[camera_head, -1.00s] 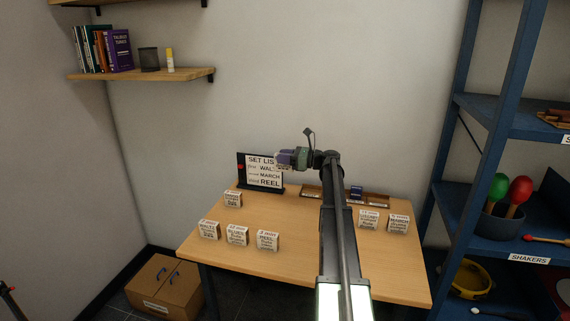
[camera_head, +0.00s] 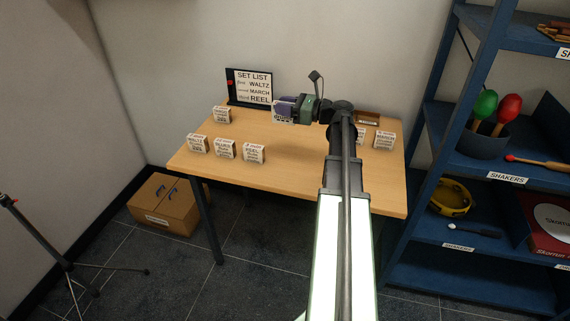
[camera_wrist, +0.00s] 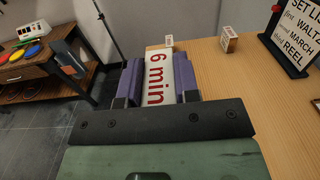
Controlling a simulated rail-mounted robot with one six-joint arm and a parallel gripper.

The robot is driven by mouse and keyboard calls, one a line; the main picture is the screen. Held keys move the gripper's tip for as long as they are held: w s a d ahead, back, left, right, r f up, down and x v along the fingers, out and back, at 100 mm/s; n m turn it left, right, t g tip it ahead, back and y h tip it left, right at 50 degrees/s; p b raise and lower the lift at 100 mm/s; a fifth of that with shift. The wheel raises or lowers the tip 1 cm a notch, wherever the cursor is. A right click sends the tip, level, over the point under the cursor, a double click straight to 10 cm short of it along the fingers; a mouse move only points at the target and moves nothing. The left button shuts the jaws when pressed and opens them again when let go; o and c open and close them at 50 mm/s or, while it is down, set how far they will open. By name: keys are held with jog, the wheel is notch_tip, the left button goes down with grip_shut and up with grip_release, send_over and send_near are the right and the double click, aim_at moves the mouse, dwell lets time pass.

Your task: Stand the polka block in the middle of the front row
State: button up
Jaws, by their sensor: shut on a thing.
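My gripper (camera_head: 280,108) is shut on a white block (camera_head: 284,120), held above the back middle of the table. In the wrist view the block's edge (camera_wrist: 159,78) reads "6 min" in red between the purple fingers; its title is not legible. A row of three labelled blocks stands toward the table's left front: a left one (camera_head: 197,143), a middle one (camera_head: 225,149) and a right one (camera_head: 253,153). Another block (camera_head: 221,114) stands behind them. On the right stand a block (camera_head: 384,140) and one partly hidden by my arm (camera_head: 361,136).
A set list stand (camera_head: 250,87) at the back reads waltz, march, reel. A wooden tray (camera_head: 369,118) lies at the back right, partly behind my arm. The wooden table (camera_head: 300,165) has bare room in its middle. A blue shelf (camera_head: 440,120) stands at the right.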

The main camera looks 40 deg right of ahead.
notch_tip(320, 180, down, 19)
jog(key=b, duration=1.6)
jog(key=shift+r+b, duration=0.15)
jog(key=shift+b, duration=0.25)
jog(key=shift+r+p, duration=0.3)
jog(key=shift+f, duration=0.2)
jog(key=o, duration=0.9)
jog(key=shift+o, duration=0.2)
jog(key=shift+r, duration=0.2)
jog(key=v, duration=1.2)
jog(key=shift+w, duration=0.1)
